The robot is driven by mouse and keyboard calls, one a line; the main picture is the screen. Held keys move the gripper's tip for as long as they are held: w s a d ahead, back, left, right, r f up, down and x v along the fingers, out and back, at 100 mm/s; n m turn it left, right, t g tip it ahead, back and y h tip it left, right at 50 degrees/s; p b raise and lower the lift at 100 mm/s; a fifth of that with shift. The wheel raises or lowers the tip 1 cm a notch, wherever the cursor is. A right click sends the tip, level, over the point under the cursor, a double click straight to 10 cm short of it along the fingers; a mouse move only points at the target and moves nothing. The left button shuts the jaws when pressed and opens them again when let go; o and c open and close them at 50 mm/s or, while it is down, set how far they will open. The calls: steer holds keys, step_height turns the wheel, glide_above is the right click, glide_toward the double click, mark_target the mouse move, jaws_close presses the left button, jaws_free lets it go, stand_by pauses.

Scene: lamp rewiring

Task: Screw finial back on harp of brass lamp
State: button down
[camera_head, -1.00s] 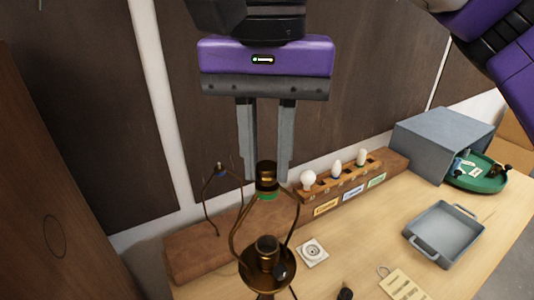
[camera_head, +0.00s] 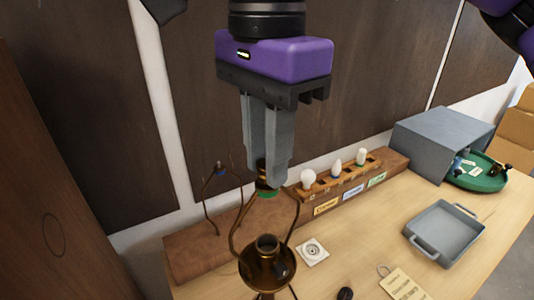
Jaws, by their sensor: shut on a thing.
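The brass lamp's harp (camera_head: 233,226) rises around its socket (camera_head: 267,245), above a wide brass cup. The dark brass finial (camera_head: 261,172) stands upright at the top of the harp, just above a green band (camera_head: 267,193). My gripper (camera_head: 262,176) points down and is shut on the finial, with its near finger covering part of it. The finial appears to touch the harp top, but the thread is hidden.
A second, smaller harp (camera_head: 205,203) with a blue tip stands to the left. A wooden bulb rack (camera_head: 340,175) is behind right. A grey tray (camera_head: 445,235), green dish (camera_head: 478,178) and grey box (camera_head: 440,140) are at right. A white square plate (camera_head: 312,252) lies beside the lamp.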

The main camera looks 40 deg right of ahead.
steer(key=shift+m, duration=0.8)
steer(key=c, duration=1.2)
jaws_free()
steer(key=shift+o, duration=0.2)
